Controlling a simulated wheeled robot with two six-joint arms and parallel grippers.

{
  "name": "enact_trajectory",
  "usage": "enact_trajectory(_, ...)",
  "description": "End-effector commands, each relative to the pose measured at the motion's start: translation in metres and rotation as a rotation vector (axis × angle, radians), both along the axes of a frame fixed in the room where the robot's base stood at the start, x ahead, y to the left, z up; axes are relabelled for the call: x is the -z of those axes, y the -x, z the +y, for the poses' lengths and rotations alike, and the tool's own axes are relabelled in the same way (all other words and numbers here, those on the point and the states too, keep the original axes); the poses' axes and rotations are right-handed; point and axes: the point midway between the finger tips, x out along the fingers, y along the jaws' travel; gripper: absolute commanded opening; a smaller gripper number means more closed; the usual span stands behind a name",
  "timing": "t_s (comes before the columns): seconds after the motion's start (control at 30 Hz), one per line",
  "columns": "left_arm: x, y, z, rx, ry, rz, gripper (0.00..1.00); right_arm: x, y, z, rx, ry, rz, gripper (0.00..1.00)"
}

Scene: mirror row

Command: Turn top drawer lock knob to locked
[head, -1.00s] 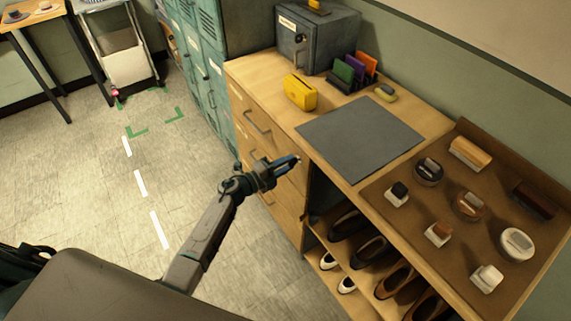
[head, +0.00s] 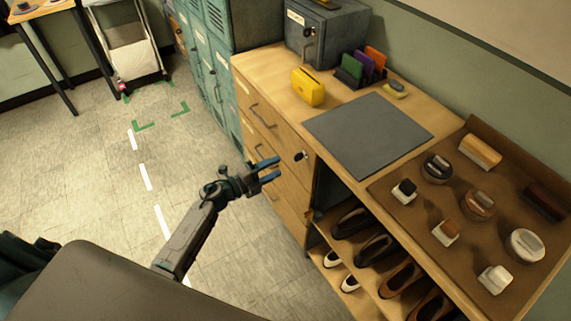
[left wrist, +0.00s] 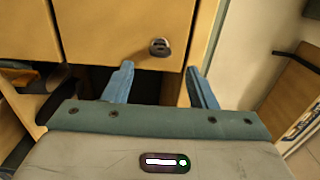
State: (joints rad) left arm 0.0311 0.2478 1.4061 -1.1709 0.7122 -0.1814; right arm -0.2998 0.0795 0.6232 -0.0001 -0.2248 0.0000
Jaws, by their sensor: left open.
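The lock knob (head: 300,156) is a small dark metal piece at the right end of the top drawer front (head: 278,122) of the wooden cabinet. In the left wrist view the knob (left wrist: 160,47) shows beyond the fingertips, roughly centred between them and a little above. My left gripper (head: 278,168) is open and empty, left of and slightly below the knob in the head view, apart from it. Its blue fingers (left wrist: 160,70) stand wide apart in the wrist view. The knob's exact turn angle is too small to tell. My right gripper is not in view.
The worktop holds a grey mat (head: 368,135), a yellow box (head: 308,87) and a grey safe (head: 325,35). A brown tray (head: 400,215) of brushes and tins is at right, above shelves of shoes (head: 350,222). Teal lockers (head: 205,75) stand at the back.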

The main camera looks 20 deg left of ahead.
Motion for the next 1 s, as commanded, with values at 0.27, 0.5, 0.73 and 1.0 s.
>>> enact_trajectory(0.27, 0.001, 0.029, 0.022, 0.000, -0.001, 0.001, 0.52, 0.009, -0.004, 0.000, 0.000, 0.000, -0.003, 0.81)
enact_trajectory(0.5, -0.001, 0.031, 0.024, 0.000, 0.001, -0.001, 0.52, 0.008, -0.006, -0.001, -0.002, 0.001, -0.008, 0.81)
enact_trajectory(0.73, 0.000, 0.031, 0.024, 0.000, 0.001, -0.001, 0.52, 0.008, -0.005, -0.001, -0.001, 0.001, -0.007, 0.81)
enact_trajectory(1.0, 0.035, 0.035, 0.037, -0.092, 0.090, 0.095, 0.52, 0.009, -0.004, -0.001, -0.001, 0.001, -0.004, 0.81)
